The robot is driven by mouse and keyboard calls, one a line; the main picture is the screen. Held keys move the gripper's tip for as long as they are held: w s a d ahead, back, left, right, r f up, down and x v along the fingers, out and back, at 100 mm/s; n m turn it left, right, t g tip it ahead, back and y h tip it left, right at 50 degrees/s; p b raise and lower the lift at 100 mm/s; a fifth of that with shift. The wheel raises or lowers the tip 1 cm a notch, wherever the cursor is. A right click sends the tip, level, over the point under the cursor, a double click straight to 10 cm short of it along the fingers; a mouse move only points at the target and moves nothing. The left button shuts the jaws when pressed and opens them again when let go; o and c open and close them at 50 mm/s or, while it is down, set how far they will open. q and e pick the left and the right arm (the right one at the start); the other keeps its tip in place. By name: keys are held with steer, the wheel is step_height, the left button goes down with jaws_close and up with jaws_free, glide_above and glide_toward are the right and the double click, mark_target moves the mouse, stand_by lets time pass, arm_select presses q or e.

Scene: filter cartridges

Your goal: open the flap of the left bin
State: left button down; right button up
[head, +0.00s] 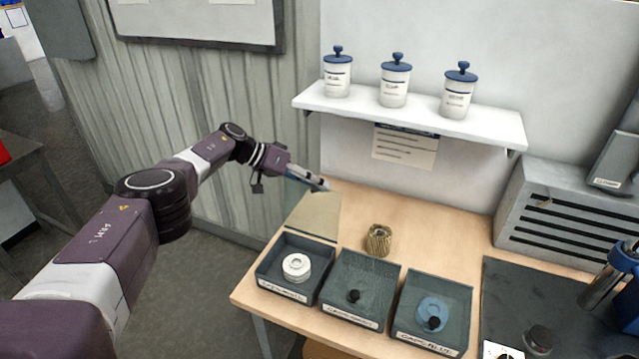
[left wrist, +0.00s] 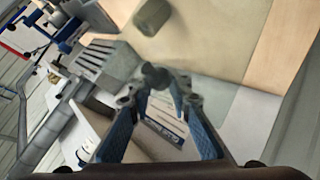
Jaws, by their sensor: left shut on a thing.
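The left bin (head: 262,275) stands on the table's front left with its see-through flap (head: 313,214) raised upright at the back edge. A white ribbed cartridge (head: 297,266) lies inside the uncovered bin. My left gripper (head: 322,184) is at the top of the raised flap. In the left wrist view its blue-padded fingers (left wrist: 155,92) close together on the flap's dark knob (left wrist: 154,74). The flap also shows there as a pale greyish pane (left wrist: 250,112). My right gripper is not in view.
The middle bin (head: 350,317) and right bin (head: 428,343) have their flaps down, each with a black knob. A brownish ribbed cartridge (head: 378,240) stands behind them. A shelf (head: 420,122) with three jars hangs above. A grey vented box (head: 560,215) stands at right.

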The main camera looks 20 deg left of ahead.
arm_select(q)
steer(key=shift+s+a+f, duration=0.1)
steer(key=shift+s+f, duration=0.2)
steer(key=shift+f, duration=0.35)
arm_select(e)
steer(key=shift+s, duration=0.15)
arm_select(q)
steer(key=c, duration=1.8)
jaws_free()
steer(key=shift+w+a+r, duration=0.1)
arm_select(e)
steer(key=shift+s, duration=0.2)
arm_select(q)
steer(key=shift+r, duration=0.15)
steer(key=shift+r, duration=0.1)
steer(key=v, duration=1.1)
steer(key=shift+a+r, duration=0.2)
steer(key=shift+a, duration=0.1)
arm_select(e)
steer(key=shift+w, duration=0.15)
